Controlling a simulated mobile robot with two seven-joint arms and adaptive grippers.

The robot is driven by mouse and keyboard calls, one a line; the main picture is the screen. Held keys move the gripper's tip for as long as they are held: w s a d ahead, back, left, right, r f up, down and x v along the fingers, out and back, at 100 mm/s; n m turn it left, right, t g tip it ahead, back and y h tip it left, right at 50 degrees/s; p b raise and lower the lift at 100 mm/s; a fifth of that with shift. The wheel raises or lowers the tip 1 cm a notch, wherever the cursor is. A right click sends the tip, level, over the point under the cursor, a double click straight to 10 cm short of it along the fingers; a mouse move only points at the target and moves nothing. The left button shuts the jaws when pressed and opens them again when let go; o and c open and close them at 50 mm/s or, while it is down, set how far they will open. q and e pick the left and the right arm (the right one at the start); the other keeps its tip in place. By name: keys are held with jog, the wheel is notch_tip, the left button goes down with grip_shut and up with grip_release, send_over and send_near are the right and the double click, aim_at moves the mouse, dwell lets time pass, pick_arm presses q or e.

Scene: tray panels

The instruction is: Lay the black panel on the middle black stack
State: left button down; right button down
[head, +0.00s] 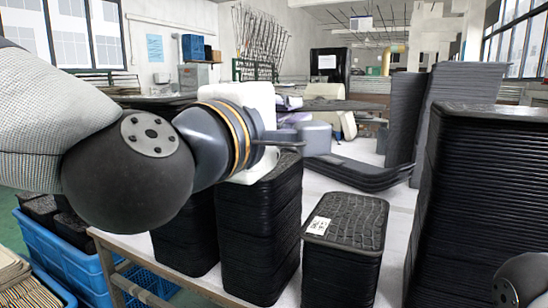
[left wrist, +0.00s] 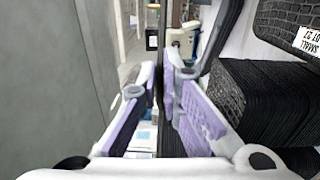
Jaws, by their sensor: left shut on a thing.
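My left gripper (head: 272,134) reaches in from the left, its white body above the row of black stacks. In the left wrist view its purple-padded fingers (left wrist: 161,72) are shut on a thin, dark panel (left wrist: 161,88), seen nearly edge-on. In the head view the gripper largely hides this panel. Three black stacks stand in a row: a left one (head: 185,240), a middle one (head: 260,235) below the gripper, and a right one (head: 345,250) with a white label on its ribbed top. The gripper hides part of the middle stack's top. My right gripper is out of view.
A tall black stack (head: 480,190) stands at the right, with dark upright stacks (head: 425,110) behind it. Curved black panels (head: 352,174) lie on the white table (head: 315,182) beyond the row. Blue crates (head: 80,250) stand at the lower left.

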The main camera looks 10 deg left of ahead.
pick_arm(q)
jog(key=w+a+f, duration=0.7)
jog(key=a+f, duration=0.4)
jog(key=f, duration=0.1)
jog(key=shift+w+a+f, duration=0.2)
jog(key=shift+a+f, duration=0.1)
jog(key=shift+f, duration=0.05)
jog(key=shift+f, duration=0.2)
jog(key=c, duration=1.8)
grip_release()
